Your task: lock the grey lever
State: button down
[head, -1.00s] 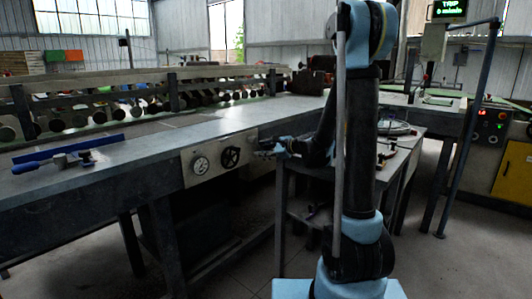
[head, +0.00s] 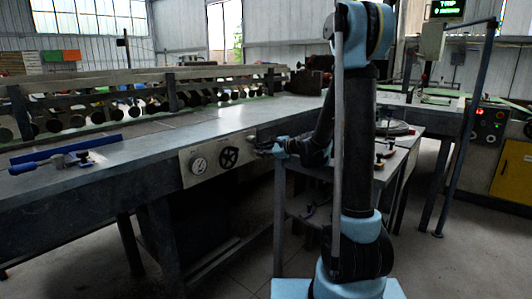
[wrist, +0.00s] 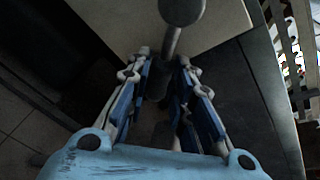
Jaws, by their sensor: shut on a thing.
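The grey lever (wrist: 172,42) shows in the wrist view, with a round hub at the top against a pale panel and an arm running down between my fingers. My gripper (wrist: 160,78) is shut on the lever's arm; the blue-padded fingers stand on either side of it. The far end of the lever is in shadow between the fingers. In the head view my gripper (head: 262,149) is at the right end of the pale panel (head: 187,168) on the bench front. The lever is too small and dark there to make out its angle.
The panel also carries a white dial (head: 198,166) and a black handwheel (head: 229,157), left of my gripper. A blue clamp-like tool (head: 65,157) lies on the long bench (head: 150,146). A side table (head: 398,160) stands close to the right of my arm.

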jog(key=shift+s+a+f+m+g+y, duration=0.3)
jog(key=shift+s+a+m, duration=0.15)
jog(key=shift+m, duration=0.25)
jog(key=shift+s+a+f+m+g+y, duration=0.3)
jog(key=shift+a+m, duration=0.15)
jog(key=shift+m, duration=0.25)
jog(key=shift+s+a+f+m+g+y, duration=0.1)
jog(key=shift+s+a+m+g+y, duration=0.25)
jog(key=shift+m, duration=0.3)
jog(key=shift+s+a+f+m+g+y, duration=0.1)
jog(key=shift+s+a+m+g+y, duration=0.1)
jog(key=shift+s+m, duration=0.35)
jog(key=c, duration=1.4)
grip_release()
jog(key=shift+d, duration=0.15)
jog(key=v, duration=1.1)
jog(key=shift+s+d, duration=0.2)
jog(key=shift+d, duration=0.05)
